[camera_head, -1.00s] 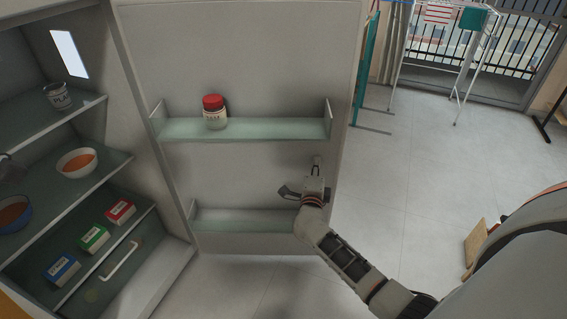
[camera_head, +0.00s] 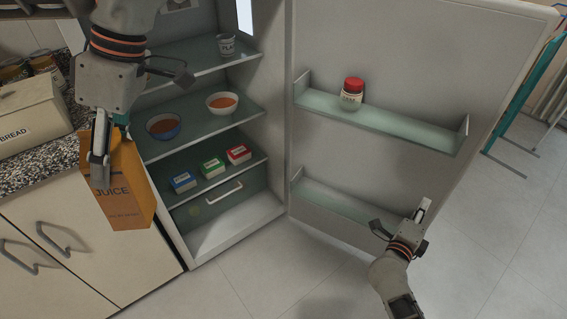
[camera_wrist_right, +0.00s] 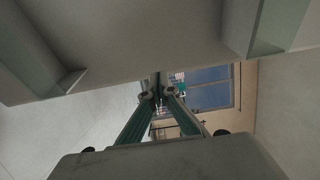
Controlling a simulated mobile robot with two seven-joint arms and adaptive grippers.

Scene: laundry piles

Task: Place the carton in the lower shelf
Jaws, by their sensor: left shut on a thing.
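The orange juice carton (camera_head: 118,190) is upright and slightly tilted at the left of the head view, in front of the counter and the open fridge. My left gripper (camera_head: 100,160) is shut on its upper part and holds it in the air. The lower door shelf (camera_head: 335,201) is empty where visible; its right end is hidden behind my right gripper. My right gripper (camera_head: 424,208) is in front of the door's lower part. In the right wrist view its fingers (camera_wrist_right: 157,85) meet near the tips, with nothing seen between them.
The upper door shelf (camera_head: 380,121) holds a red-lidded jar (camera_head: 351,94). Inside the fridge are two bowls (camera_head: 222,103), a cup (camera_head: 226,45) and small boxes (camera_head: 211,167). A bread box (camera_head: 30,118) stands on the counter (camera_head: 40,168). The floor before the fridge is clear.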

